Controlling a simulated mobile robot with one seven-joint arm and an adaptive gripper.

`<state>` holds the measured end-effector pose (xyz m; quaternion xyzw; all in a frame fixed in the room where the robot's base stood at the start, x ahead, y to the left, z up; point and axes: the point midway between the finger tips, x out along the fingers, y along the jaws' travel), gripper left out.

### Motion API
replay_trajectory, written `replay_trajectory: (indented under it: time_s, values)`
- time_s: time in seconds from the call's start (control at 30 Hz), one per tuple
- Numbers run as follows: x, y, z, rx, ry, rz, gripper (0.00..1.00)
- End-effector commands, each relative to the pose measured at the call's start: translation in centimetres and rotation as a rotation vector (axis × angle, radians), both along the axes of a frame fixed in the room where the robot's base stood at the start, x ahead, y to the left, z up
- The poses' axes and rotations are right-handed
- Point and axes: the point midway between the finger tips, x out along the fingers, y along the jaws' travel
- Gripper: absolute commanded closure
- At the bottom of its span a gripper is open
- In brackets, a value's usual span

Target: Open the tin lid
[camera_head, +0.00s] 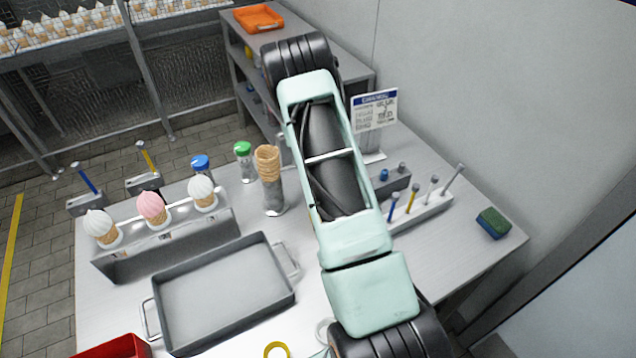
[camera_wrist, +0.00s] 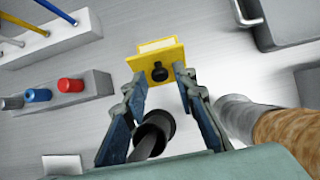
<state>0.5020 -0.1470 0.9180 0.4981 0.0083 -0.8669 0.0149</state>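In the wrist view a small yellow box-like thing (camera_wrist: 148,57) has a black round knob (camera_wrist: 160,73) on the side facing me and a pale strip along its far edge. It looks like the tin, with the knob on its lid. My gripper (camera_wrist: 163,88) has two blue-grey fingers spread apart with a clear gap. In the picture the knob lies between the fingertips. I cannot tell whether they touch the yellow thing. In the head view my arm hides the gripper and the tin.
A black cup (camera_wrist: 157,124) holding a grey rod shows between my fingers. A cone stack (camera_head: 268,163) in a metal holder stands close by. A rack with red (camera_wrist: 70,85) and blue knobs is at left. A grey tray (camera_head: 222,292) and ice-cream stand (camera_head: 165,248) occupy the table's left.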

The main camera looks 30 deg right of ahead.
Motion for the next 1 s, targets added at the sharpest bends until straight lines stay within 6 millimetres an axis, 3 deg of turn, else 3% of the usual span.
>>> replay_trajectory:
  time_s: [0.43,1.0]
  values:
    - [0.5,0.0,0.8,0.000,-0.002,0.000,0.68]
    - [5.2,0.2,8.7,0.001,-0.001,0.001,0.68]
